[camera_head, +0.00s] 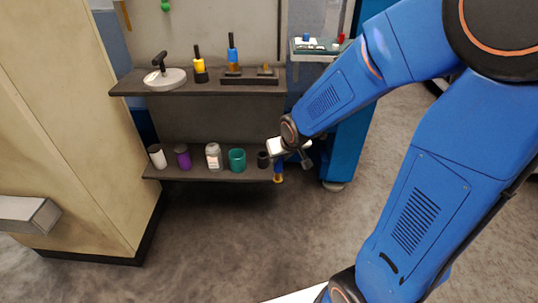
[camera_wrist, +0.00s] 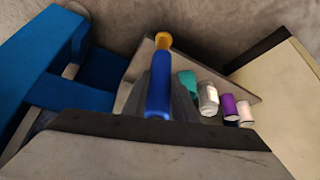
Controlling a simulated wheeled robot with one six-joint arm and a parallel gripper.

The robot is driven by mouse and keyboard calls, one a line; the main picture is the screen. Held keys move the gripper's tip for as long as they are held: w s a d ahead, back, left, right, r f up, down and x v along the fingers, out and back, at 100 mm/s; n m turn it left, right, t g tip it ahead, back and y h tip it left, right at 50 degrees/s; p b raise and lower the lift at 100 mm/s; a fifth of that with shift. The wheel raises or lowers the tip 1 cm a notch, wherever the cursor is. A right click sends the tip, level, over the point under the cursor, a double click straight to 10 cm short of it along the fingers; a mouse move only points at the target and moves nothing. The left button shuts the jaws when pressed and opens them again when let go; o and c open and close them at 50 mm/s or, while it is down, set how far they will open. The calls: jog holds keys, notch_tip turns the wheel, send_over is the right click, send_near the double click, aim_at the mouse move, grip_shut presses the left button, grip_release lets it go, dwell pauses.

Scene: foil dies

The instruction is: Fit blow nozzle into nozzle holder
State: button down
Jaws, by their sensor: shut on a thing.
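My gripper (camera_head: 296,156) is in front of the right end of the lower shelf. It is shut on a slim blue piece with an orange end, which I take as the blow nozzle (camera_head: 278,178); the orange end points down. In the wrist view the nozzle (camera_wrist: 158,85) stands between the grey fingers, its orange end farthest away. On the upper shelf a long dark block (camera_head: 249,81), perhaps the nozzle holder, bears an upright blue tool with a black top (camera_head: 233,50) and has a small knob at its right. I cannot tell which fixture is the holder.
The upper shelf (camera_head: 130,85) also bears a black tool on a pale round base (camera_head: 165,78) and a yellow tool in a black cup (camera_head: 199,65). Several containers, including a green cup (camera_head: 237,160), stand on the lower shelf (camera_head: 205,174). A blue cabinet (camera_head: 346,150) is at right.

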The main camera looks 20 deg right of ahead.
jog(key=w+a, duration=0.1)
jog(key=w, duration=1.6)
notch_tip(320, 180, down, 7)
jog(key=shift+a, duration=0.15)
jog(key=shift+f, duration=0.1)
jog(key=c, duration=1.4)
grip_release()
jog(key=shift+c, duration=0.2)
jog(key=v, duration=1.2)
jog(key=shift+r, duration=0.2)
